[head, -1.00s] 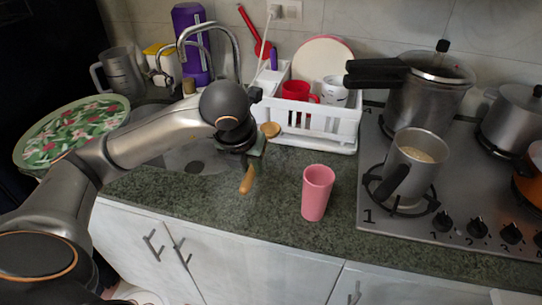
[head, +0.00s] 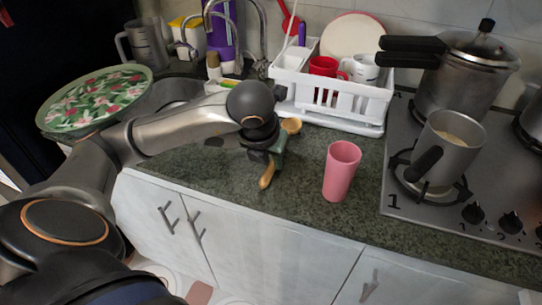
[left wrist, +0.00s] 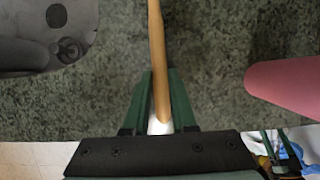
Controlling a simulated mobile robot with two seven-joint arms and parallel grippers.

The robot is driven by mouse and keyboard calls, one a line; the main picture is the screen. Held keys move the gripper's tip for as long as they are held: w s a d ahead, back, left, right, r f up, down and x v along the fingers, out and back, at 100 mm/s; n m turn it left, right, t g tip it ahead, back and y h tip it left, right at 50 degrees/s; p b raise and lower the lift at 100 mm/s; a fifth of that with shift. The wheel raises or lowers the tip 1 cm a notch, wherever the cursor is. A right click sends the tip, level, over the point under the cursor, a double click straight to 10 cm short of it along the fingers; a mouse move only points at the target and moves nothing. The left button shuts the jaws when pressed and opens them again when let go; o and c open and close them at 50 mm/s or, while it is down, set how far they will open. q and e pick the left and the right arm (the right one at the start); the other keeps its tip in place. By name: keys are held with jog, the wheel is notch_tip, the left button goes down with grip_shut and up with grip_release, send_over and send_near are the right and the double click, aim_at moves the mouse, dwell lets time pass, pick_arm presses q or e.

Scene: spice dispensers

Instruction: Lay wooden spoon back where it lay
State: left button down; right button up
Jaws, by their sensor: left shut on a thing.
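My left gripper (head: 276,154) is shut on the wooden spoon (head: 291,126), holding it by the handle. The spoon's round bowl points to the back and its handle end sticks out toward the front edge of the counter. In the left wrist view the handle (left wrist: 157,50) runs between the green fingers of my left gripper (left wrist: 160,85), above the dark green counter. I cannot tell whether the spoon touches the counter. Small dark green parts at the lower right of the left wrist view may be my right gripper (left wrist: 281,145), too small to read.
A pink cup (head: 341,172) stands on the counter (head: 225,190) to the right of the spoon. Behind are a white dish rack (head: 345,108) and the sink. The stove (head: 410,212) with a metal mug (head: 450,150) is at the right. Counter is clear between spoon and cup.

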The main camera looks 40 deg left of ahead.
pick_arm(q)
jog(key=c, duration=0.9)
grip_release()
jog(key=shift+o, duration=1.3)
pick_arm(e)
jog(key=shift+d, duration=0.15)
jog(key=shift+s, duration=0.1)
pick_arm(q)
jog(key=shift+r, duration=0.1)
jog(key=p+v, duration=0.2)
jog(key=v, duration=1)
jog(key=shift+r+p, duration=0.2)
jog(key=shift+p, duration=0.2)
pick_arm(e)
jog(key=shift+s+d+r+h, duration=0.3)
jog(key=shift+s+d+r, duration=0.15)
jog(key=shift+d+r, duration=0.25)
pick_arm(q)
jog(key=shift+s, duration=0.15)
